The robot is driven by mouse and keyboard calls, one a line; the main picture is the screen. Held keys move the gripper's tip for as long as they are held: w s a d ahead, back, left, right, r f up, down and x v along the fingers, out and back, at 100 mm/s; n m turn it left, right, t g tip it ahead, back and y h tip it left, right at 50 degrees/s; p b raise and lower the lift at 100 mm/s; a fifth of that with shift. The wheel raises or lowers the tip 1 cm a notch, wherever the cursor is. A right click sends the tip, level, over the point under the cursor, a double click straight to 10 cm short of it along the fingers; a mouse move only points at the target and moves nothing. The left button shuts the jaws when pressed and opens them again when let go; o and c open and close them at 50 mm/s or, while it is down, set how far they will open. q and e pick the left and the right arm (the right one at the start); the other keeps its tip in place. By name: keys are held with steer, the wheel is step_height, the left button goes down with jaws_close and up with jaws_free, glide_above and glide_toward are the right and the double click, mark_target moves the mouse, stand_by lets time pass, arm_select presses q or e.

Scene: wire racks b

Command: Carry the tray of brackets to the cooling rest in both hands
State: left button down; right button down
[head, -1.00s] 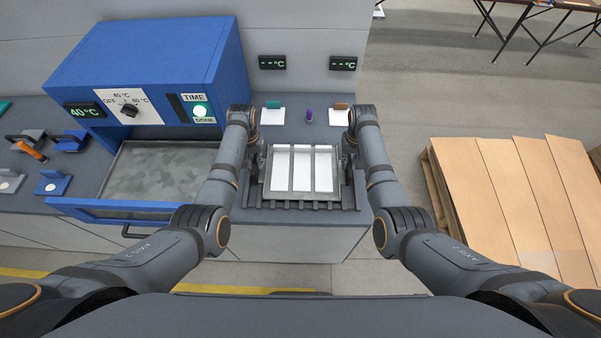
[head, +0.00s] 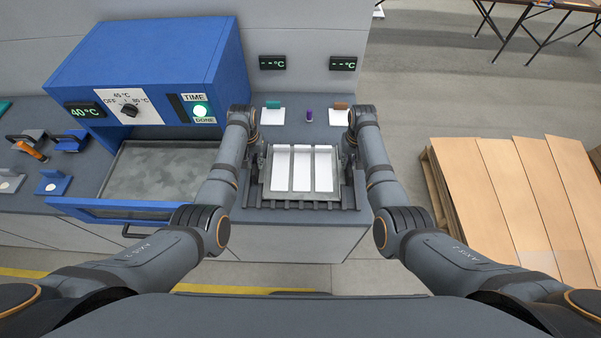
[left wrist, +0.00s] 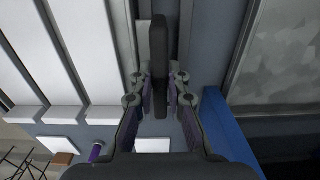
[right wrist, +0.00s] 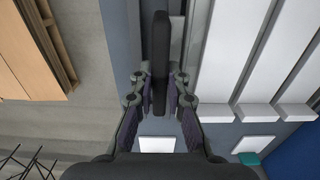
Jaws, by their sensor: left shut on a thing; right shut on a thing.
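The tray (head: 301,197) is a grey metal tray with three long white brackets (head: 302,168) lying side by side in it. It is level over the dark ribbed rest (head: 347,197) on the counter; I cannot tell whether it touches the ribs. My left gripper (head: 256,164) is at the tray's left side. In the left wrist view its fingers (left wrist: 160,92) are shut on a dark upright handle (left wrist: 160,50). My right gripper (head: 348,164) is at the right side. In the right wrist view its fingers (right wrist: 160,92) are shut on the other dark handle (right wrist: 160,50).
A blue oven (head: 150,65) with its front open stands left of the tray; its display reads 40 °C. A purple-topped object (head: 309,115) and white cards (head: 272,117) lie behind the tray. Cardboard sheets on a pallet (head: 520,200) stand at right, across open floor.

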arm_select(q)
steer(key=c, duration=1.3)
jaws_free()
steer(key=shift+o, duration=0.2)
steer(key=shift+s+f, duration=0.1)
steer(key=shift+f, duration=0.05)
arm_select(e)
steer(key=c, duration=1.8)
jaws_free()
steer(key=shift+s+f, duration=0.1)
steer(key=o, duration=0.5)
steer(key=shift+o, duration=0.2)
arm_select(q)
steer(key=shift+r, duration=0.2)
steer(key=shift+r, duration=4.45)
